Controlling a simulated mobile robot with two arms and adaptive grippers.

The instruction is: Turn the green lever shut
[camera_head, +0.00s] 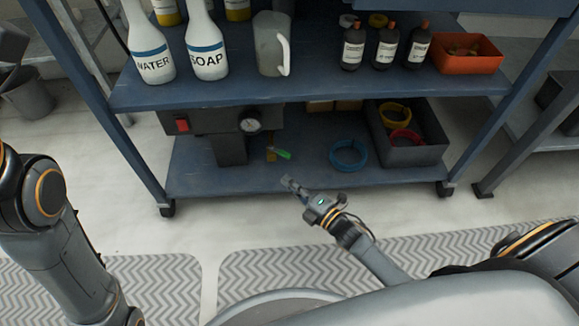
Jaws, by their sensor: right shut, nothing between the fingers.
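A small green lever (283,154) sits on a brass-coloured valve (270,152) low on the blue rack, just right of a dark machine (230,135) with a round gauge (250,122) and a red switch. The lever points to the right and slightly down. My right gripper (288,183) is shut and empty, in front of the lower shelf and below the lever in the picture. It appears apart from the lever. My left arm (55,215) shows at the left, but its gripper is out of view.
The upper shelf (300,92) holds WATER and SOAP bottles (208,50), a jug (270,45), brown bottles (385,45) and an orange bin (468,55). A blue ring (348,155) and a grey crate (410,150) stand right of the lever.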

